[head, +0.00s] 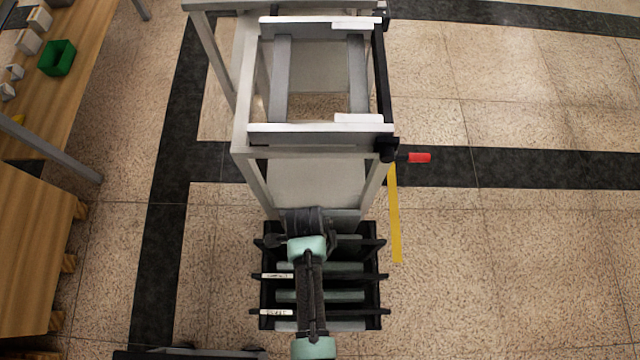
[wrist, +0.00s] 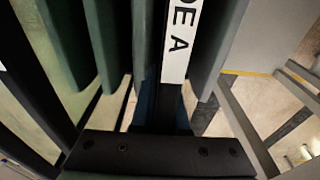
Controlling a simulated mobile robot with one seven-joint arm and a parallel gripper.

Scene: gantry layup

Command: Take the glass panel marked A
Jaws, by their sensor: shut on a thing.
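A white label (wrist: 179,42) in the wrist view shows the letters "DE A"; the rest of it is cut off. It lies on the glass panel marked A (wrist: 178,92), whose dark upper edge runs down the middle of the view. My gripper (wrist: 163,118) is shut on this edge, with a finger on either side. In the head view my gripper (head: 308,222) is at the far end of a black slotted rack (head: 378,262), and my arm hides the grip. Grey-green panels (wrist: 108,40) stand close on both sides.
A pale metal frame (head: 243,130) with a bed on top stands just beyond the rack. Black bars with white labels (head: 277,312) cross the rack. A wooden bench (head: 95,50) with a green bin (head: 57,58) is at left.

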